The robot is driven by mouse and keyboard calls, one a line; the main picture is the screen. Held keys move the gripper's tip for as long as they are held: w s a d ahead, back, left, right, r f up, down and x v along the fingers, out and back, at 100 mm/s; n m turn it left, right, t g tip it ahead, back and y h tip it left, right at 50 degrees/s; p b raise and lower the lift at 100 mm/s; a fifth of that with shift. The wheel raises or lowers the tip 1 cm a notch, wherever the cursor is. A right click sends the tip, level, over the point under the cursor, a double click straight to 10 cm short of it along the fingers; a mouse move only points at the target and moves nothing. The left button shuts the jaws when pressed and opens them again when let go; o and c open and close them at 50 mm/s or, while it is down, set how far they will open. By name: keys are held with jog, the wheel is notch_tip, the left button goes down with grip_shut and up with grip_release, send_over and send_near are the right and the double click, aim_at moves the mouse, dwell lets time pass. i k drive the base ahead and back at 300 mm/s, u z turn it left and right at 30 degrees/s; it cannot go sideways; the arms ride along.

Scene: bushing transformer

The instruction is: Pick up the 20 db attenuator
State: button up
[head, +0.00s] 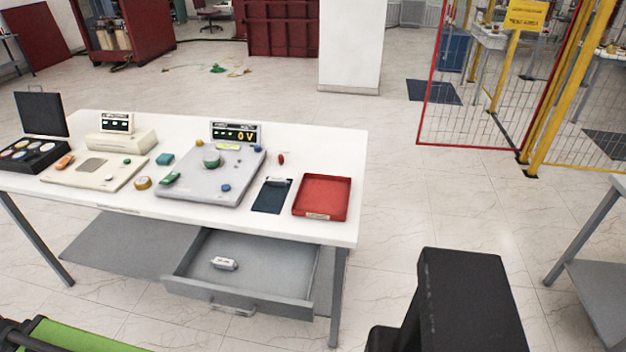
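No label reading 20 dB is legible, so I cannot tell for certain which thing is the attenuator. A small whitish block with dark markings (224,264) lies in the open grey drawer (297,283) under the white table. On the table (333,150) are other small parts: a teal block (165,159), a green piece (170,178), an orange piece (64,161) and a yellowish round piece (142,183). A black part of what looks like my arm (465,300) rises at the lower right. My gripper's fingers are not in view.
A grey device with a display (212,175), a dark blue pad (272,196) and a red tray (322,197) stand on the table. A table leg (338,300) stands right of the drawer. Another table's edge (585,230) is at the far right. Tiled floor lies between them.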

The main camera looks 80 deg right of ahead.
aim_at(283, 182)
jog(key=z, duration=0.65)
jog(key=i, duration=1)
jog(key=z, duration=0.05)
